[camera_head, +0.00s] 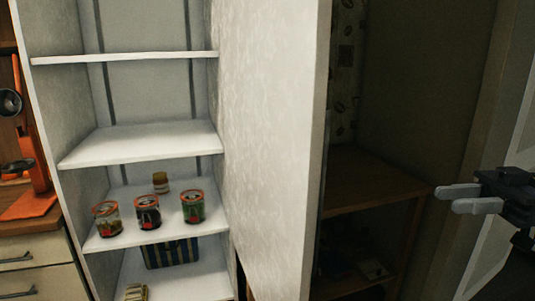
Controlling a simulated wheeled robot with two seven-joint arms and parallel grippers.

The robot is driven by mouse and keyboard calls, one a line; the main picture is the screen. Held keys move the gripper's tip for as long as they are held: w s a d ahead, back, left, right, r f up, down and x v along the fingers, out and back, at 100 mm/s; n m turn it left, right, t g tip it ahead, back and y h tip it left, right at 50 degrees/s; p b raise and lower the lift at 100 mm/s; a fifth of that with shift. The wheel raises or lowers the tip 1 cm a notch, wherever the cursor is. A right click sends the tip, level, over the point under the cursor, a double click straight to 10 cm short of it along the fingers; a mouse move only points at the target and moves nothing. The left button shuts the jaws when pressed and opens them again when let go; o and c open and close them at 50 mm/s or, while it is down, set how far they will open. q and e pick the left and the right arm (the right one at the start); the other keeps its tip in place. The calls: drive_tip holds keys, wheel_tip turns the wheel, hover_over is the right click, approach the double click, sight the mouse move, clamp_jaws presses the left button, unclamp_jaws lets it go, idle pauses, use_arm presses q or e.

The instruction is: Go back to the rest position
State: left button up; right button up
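My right gripper (447,199) is at the right edge of the head view, in front of the dark recess. Its two pale grey fingers point left and stand a little apart, with nothing between them. It touches nothing that I can see. My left gripper is not in view.
A white cupboard (137,142) stands open at left, its door (270,130) swung out. Its shelves hold several cans (147,213) and a striped box (170,252). A wooden shelf unit (370,184) is behind my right gripper.

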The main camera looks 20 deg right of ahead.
drive_tip(key=s+a+f+m+t+h, duration=0.1)
drive_tip(key=a+f+m+h, duration=0.35)
drive_tip(key=a, duration=0.35)
drive_tip(key=s+a+f+m+t+h, duration=0.1)
drive_tip(key=a+f+m+h, duration=0.25)
drive_tip(key=a+f, duration=0.35)
drive_tip(key=s+a+f+m+g+h, duration=0.1)
drive_tip(key=a+f+m+h, duration=0.15)
drive_tip(key=f, duration=0.65)
drive_tip(key=a+f+m+g+h, duration=0.2)
drive_tip(key=a+f+m, duration=0.2)
drive_tip(key=f, duration=0.4)
wheel_tip(320, 180, up, 17)
drive_tip(key=p, duration=1.8)
drive_tip(key=shift+s, duration=0.2)
drive_tip(key=shift+w, duration=0.1)
